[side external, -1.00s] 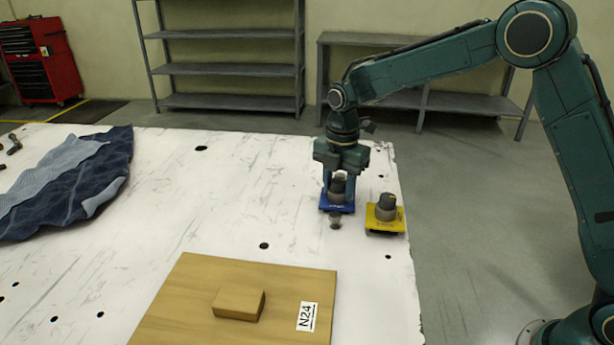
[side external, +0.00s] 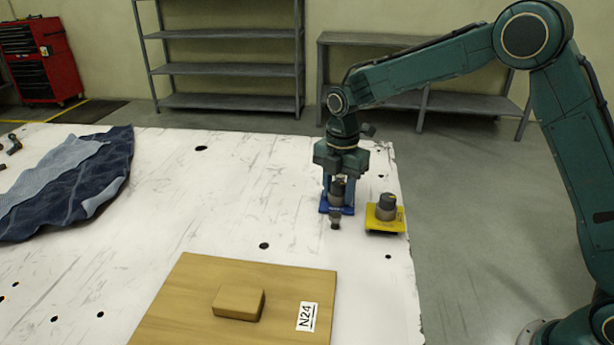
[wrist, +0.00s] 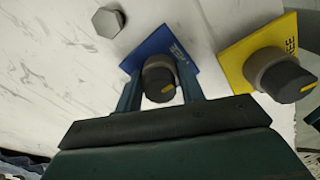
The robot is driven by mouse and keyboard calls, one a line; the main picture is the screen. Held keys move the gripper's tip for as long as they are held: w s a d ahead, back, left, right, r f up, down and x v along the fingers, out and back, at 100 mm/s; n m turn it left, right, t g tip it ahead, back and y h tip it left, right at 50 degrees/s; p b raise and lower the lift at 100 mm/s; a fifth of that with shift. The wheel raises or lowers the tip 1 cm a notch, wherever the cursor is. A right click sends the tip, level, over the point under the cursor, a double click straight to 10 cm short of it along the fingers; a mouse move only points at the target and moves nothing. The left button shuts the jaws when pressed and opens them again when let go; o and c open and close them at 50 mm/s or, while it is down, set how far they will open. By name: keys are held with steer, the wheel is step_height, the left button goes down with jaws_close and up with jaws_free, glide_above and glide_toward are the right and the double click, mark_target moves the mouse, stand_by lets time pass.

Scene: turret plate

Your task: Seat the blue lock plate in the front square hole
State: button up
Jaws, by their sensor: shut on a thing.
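The blue lock plate (side external: 325,208) is a flat blue square with a round dark knob, near the far right of the white table. My gripper (side external: 337,188) points down over it, with its fingers shut on the knob. In the wrist view, the blue plate (wrist: 150,46) lies beyond the fingers, and the knob (wrist: 160,82) sits between them. The plate looks level and at or close to the table top; I cannot tell if it touches. No square hole can be made out in these views.
A yellow plate with a similar knob (side external: 385,216) stands close to the right of the blue one. A bolt (side external: 335,221) stands just in front. A wooden board (side external: 190,300) marked N24 carries a wooden block (side external: 239,303). Dark cloth (side external: 85,185) lies left; mid-table is mostly clear.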

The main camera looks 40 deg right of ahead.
steer(key=o, duration=1.6)
steer(key=shift+c, duration=0.2)
steer(key=shift+r, duration=0.25)
steer(key=shift+r, duration=3.3)
